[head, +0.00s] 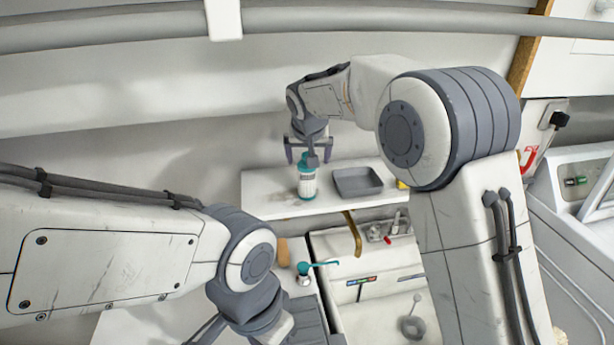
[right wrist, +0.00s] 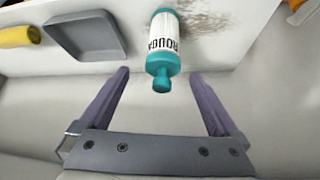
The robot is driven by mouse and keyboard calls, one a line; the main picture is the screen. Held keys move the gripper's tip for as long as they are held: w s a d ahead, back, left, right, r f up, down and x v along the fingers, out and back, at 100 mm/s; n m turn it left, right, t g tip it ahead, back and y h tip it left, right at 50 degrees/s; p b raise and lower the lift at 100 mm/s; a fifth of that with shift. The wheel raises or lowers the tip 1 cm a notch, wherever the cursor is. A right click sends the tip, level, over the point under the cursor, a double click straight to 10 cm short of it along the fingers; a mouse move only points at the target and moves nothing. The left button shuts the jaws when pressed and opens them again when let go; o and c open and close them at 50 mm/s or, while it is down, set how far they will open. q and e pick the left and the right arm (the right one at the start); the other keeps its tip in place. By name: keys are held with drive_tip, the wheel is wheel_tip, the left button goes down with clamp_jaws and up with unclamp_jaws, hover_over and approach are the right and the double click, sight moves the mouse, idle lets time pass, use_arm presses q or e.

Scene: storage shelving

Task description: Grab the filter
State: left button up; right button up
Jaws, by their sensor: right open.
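A white and teal cylindrical bottle-like thing (head: 307,184) with dark lettering stands on the white shelf; it may be the filter, as nothing else in view clearly looks like one. In the right wrist view the same bottle (right wrist: 163,45) points its teal cap toward my gripper. My right gripper (head: 309,155) is open just above the bottle. Its two purple-grey fingers (right wrist: 160,72) appear on either side of the cap in the wrist view, with gaps on both sides. My left arm's wrist is low in the head view, and its fingers are not seen.
A grey tray (head: 358,181) sits on the shelf (head: 262,203) right of the bottle. A yellow object (right wrist: 18,37) lies beyond the tray. Below are a sink area (head: 350,268) with a brass tap (head: 352,233) and a teal-topped dispenser (head: 304,275). The wall is close behind.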

drive_tip(key=shift+x, duration=1)
drive_tip(key=p+x, duration=0.1)
drive_tip(key=x, duration=0.1)
drive_tip(key=p+x, duration=0.2)
drive_tip(key=shift+w+a+f, duration=0.1)
drive_tip(key=shift+a+f, duration=0.1)
drive_tip(key=shift+f, duration=0.2)
drive_tip(key=shift+w+f, duration=0.15)
drive_tip(key=shift+f, duration=0.15)
clamp_jaws()
drive_tip(key=shift+r, duration=0.1)
